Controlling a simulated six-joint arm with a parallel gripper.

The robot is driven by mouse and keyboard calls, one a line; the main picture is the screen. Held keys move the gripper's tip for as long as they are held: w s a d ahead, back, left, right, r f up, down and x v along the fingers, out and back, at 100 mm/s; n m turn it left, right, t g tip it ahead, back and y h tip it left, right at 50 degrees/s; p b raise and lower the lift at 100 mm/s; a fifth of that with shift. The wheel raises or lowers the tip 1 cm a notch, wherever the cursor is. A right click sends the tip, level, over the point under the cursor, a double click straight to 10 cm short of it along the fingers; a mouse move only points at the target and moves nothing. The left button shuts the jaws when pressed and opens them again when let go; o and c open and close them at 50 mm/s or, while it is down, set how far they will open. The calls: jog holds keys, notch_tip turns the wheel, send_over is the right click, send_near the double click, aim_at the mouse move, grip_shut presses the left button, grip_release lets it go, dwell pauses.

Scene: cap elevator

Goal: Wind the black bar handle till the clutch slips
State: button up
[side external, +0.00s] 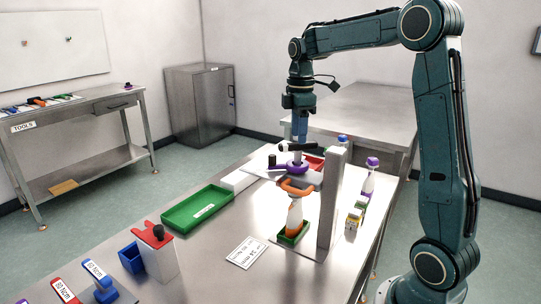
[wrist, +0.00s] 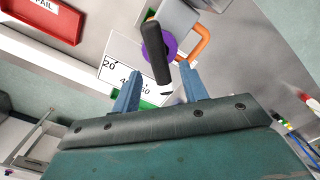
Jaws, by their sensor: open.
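The black bar handle (wrist: 157,55) sits over a purple disc (wrist: 171,47) in the wrist view. In the side view my gripper (side external: 299,138) points down just above the bar. I cannot tell whether either finger touches it.
The bottle stands in a small green tray (side external: 286,241). A larger green tray (side external: 199,207) and a printed card (side external: 246,252) lie left of the stand. Several small bottles and blocks stand to its right. A red FAIL tray (wrist: 45,17) is in the wrist view.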

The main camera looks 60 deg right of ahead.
jog(key=shift+f, duration=1.3)
grip_shut()
jog(key=shift+m, duration=0.5)
jog(key=m, duration=0.3)
jog(key=shift+m, duration=2.4)
